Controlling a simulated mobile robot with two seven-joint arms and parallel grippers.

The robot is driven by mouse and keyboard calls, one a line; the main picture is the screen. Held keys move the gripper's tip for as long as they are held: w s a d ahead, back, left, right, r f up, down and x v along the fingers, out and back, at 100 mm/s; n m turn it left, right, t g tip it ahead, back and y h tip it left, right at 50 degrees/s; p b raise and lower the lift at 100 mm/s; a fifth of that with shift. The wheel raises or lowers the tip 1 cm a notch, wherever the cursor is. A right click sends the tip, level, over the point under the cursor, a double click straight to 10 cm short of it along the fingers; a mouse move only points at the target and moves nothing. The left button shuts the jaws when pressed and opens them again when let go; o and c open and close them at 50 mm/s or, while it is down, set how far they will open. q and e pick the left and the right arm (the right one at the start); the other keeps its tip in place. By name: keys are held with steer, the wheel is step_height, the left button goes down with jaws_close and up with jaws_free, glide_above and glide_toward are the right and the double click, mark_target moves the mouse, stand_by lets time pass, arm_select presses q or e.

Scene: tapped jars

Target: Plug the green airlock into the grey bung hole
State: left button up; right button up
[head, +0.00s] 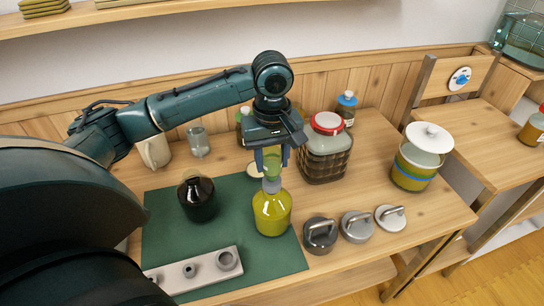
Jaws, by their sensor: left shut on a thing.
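My left gripper (271,157) points down over the mat and is shut on the green airlock (272,171). The airlock is translucent, upright and partly hidden between the fingers. Directly below it is the grey bung (271,186), seated in the neck of a yellow-green glass bottle (271,212). The airlock's lower end meets the top of the bung in the picture. I cannot tell whether it is in the hole or just above it. My right gripper is not in view.
A dark bottle (197,198) stands left on the green mat (235,238). A grey block with holes (205,270) lies in front. A red-lidded jar (326,148) stands close right of the gripper. Several handled lids (357,226) and a white-lidded pot (420,160) are further right.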

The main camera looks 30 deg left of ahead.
arm_select(q)
steer(key=o, duration=1.5)
steer(key=shift+r, duration=2.25)
step_height(320, 180, up, 13)
steer(key=shift+r, duration=0.1)
